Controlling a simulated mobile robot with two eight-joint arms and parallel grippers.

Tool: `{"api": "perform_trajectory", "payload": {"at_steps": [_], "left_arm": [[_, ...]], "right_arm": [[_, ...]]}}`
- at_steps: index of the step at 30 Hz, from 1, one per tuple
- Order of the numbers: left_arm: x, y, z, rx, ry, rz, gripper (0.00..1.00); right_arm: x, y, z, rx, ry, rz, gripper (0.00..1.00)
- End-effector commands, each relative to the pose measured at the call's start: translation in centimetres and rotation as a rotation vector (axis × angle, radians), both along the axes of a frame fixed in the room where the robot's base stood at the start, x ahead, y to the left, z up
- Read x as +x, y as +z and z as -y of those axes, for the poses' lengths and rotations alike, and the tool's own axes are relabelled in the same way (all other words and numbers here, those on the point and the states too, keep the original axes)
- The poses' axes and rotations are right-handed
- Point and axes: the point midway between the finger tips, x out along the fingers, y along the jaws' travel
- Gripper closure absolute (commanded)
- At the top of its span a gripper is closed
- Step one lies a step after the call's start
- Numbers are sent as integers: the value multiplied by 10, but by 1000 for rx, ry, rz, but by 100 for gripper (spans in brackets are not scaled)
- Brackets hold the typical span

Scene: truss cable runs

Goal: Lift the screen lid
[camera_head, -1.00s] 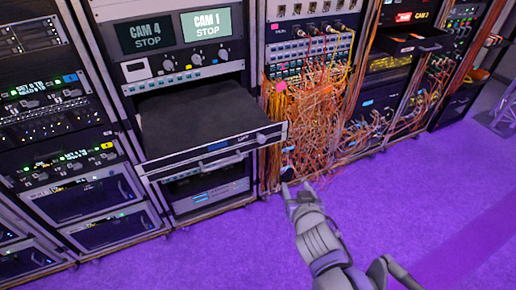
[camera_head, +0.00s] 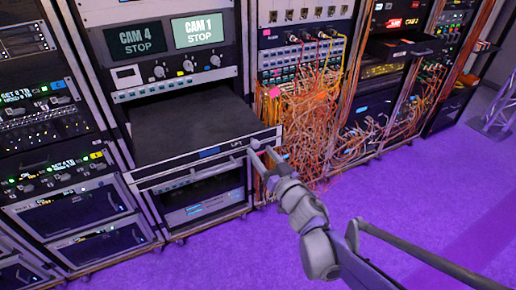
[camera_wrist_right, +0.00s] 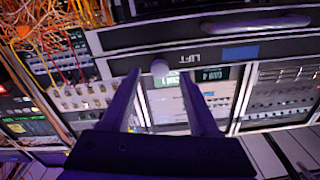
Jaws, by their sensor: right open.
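The screen lid (camera_head: 190,128) is a flat dark panel on a drawer pulled out of the middle rack, and it lies flat. Its pale-edged front carries a blue label, the word LIFT and a small round knob (camera_wrist_right: 160,67). My right gripper (camera_head: 262,153) is at the right end of this front. In the right wrist view, upside down, the open fingers (camera_wrist_right: 161,76) stand on either side of the knob with gaps visible. I cannot tell whether the tips reach past it. My left gripper is not in view.
A handle bar (camera_head: 200,176) runs along the drawer front below the lid. A tangle of orange cables (camera_head: 315,130) hangs just right of the drawer. Two small screens (camera_head: 170,36) sit above it. The purple floor (camera_head: 420,190) in front is open.

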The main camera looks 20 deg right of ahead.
Motion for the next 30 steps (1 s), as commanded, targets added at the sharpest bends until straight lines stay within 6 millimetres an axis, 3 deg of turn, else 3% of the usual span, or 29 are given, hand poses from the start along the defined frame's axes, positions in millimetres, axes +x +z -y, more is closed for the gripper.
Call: {"api": "perform_trajectory", "payload": {"at_steps": [6,17,27,30], "left_arm": [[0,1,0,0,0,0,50],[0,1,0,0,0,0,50],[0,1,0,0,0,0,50],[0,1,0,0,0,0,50]], "right_arm": [[26,0,-1,0,0,0,38],[31,0,-1,1,-1,0,38],[31,0,-1,1,-1,0,100],[31,0,-1,0,-1,0,100]]}}
